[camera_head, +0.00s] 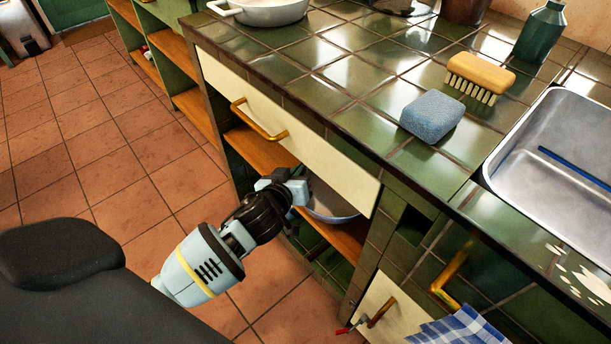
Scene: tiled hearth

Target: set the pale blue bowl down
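A pale blue-grey bowl (334,207) shows at the wooden lower shelf (346,240) under the cream drawer. Its upper part is hidden by the drawer front and its left side by my gripper. My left gripper (299,187) reaches in from the left at the shelf opening, with its fingers at the bowl's left side. I cannot tell whether the fingers are closed on the rim or whether the bowl rests on the shelf. My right gripper is not in view.
The cream drawer (285,128) with a brass handle (258,121) overhangs the opening. On the green tiled counter are a blue sponge (432,116), a brush (480,76), a white pan (268,11), a green bottle (541,33) and a metal sink (560,150). Open tiled floor (100,130) lies left.

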